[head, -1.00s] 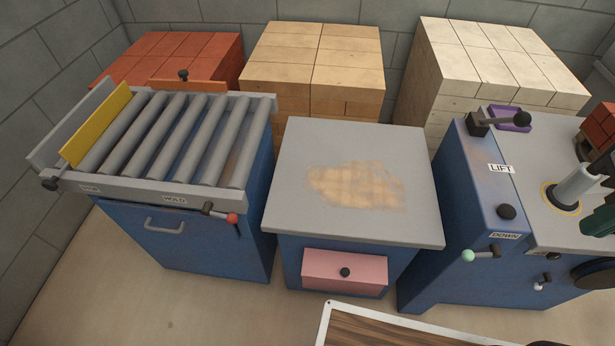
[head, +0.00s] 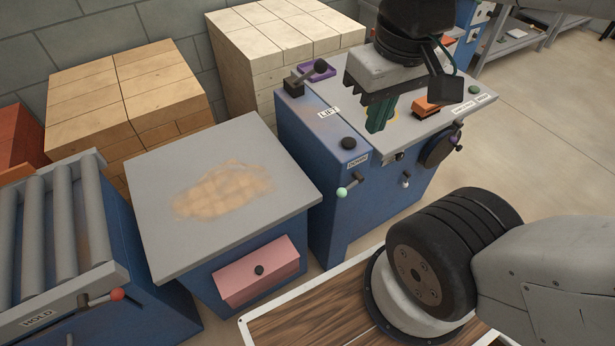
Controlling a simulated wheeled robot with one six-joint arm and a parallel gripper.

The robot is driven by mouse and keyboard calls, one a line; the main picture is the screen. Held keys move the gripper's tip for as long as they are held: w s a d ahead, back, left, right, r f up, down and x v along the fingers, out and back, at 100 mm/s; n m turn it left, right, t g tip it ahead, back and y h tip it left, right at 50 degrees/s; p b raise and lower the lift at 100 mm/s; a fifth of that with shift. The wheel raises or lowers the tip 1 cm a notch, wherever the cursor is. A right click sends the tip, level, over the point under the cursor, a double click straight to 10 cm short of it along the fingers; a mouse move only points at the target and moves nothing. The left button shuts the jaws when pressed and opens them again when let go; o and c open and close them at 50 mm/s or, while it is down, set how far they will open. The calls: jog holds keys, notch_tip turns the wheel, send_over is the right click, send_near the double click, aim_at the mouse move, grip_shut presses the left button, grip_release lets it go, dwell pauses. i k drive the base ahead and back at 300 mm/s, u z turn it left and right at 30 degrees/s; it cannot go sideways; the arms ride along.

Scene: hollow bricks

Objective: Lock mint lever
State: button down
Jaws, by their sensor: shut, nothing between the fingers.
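The mint lever (head: 343,191) is a short dark handle with a mint ball tip on the front of the blue machine (head: 312,185), just below the DOWN label (head: 358,160). The ball points to the lower left. My gripper (head: 376,129) hangs over the machine's grey top, up and to the right of the lever and apart from it. Its green-tipped fingers are shut and empty. The gripper hides part of the machine top behind it.
A black knob (head: 348,143) and a black-handled lever (head: 307,76) by a purple tray (head: 329,67) stand on the machine. An orange block (head: 427,107) sits at right. A grey-topped cabinet (head: 160,165) with a pink drawer stands left. Brick stacks stand behind.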

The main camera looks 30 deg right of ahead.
aim_at(341, 192)
jog(key=u, duration=1.6)
jog(key=k, duration=0.8)
jog(key=z, duration=0.85)
jog(key=i, duration=0.5)
jog(key=z, duration=0.1)
